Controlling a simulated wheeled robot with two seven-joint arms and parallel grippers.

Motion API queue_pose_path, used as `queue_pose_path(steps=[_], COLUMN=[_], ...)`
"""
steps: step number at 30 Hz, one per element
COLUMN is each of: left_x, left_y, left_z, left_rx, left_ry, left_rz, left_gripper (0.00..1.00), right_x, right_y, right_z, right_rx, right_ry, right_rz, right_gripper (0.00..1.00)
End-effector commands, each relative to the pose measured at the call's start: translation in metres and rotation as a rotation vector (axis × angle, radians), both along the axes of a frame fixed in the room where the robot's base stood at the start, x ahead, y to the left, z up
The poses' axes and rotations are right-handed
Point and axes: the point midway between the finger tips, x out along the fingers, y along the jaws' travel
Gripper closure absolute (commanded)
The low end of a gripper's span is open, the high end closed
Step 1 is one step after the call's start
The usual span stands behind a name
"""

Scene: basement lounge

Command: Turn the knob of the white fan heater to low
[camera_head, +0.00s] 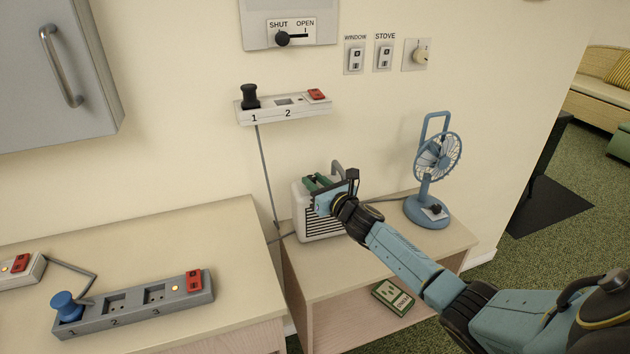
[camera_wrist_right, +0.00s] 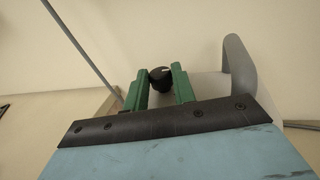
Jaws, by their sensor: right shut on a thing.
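The white fan heater (camera_head: 322,226) stands on the small wooden side table, with a dark grille on its front and a grey handle (camera_wrist_right: 238,66) at its top. Its black knob (camera_wrist_right: 160,77) has a light pointer mark and sits between the green fingers in the right wrist view. My right gripper (camera_head: 318,182) reaches over the top of the heater and is shut on the knob. In the head view my gripper hides the knob. The setting labels cannot be read. My left gripper is not in view.
A blue desk fan (camera_head: 432,170) stands right of the heater on the side table (camera_head: 440,248). A green box (camera_head: 392,297) lies on its lower shelf. A grey power strip (camera_head: 135,307) lies on the left counter. A white wall strip (camera_head: 285,108) hangs above the heater.

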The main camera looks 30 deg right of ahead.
Motion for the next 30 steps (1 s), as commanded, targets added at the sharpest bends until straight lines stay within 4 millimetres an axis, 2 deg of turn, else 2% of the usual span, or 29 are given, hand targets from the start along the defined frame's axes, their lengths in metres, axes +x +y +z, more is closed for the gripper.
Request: queue_pose_path(steps=[9,10,15,25,30], left_x=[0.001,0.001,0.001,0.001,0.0], left_y=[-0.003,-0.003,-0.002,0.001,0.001], left_z=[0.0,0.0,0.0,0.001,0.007], left_rx=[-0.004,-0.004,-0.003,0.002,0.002], left_ry=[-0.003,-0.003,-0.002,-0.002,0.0], left_rz=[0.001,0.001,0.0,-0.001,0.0], left_gripper=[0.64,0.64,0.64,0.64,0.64], right_x=[0.0,0.0,0.0,-0.003,-0.021], right_y=[-0.002,-0.002,-0.001,-0.001,-0.001], right_z=[0.0,0.0,0.0,0.0,-0.001], right_rx=[0.0,0.0,0.0,0.0,-0.002], right_ry=[0.001,0.002,0.002,0.002,0.004], right_rz=[-0.003,-0.003,-0.002,-0.001,-0.001], right_gripper=[0.97,0.71,0.52,0.52,0.52])
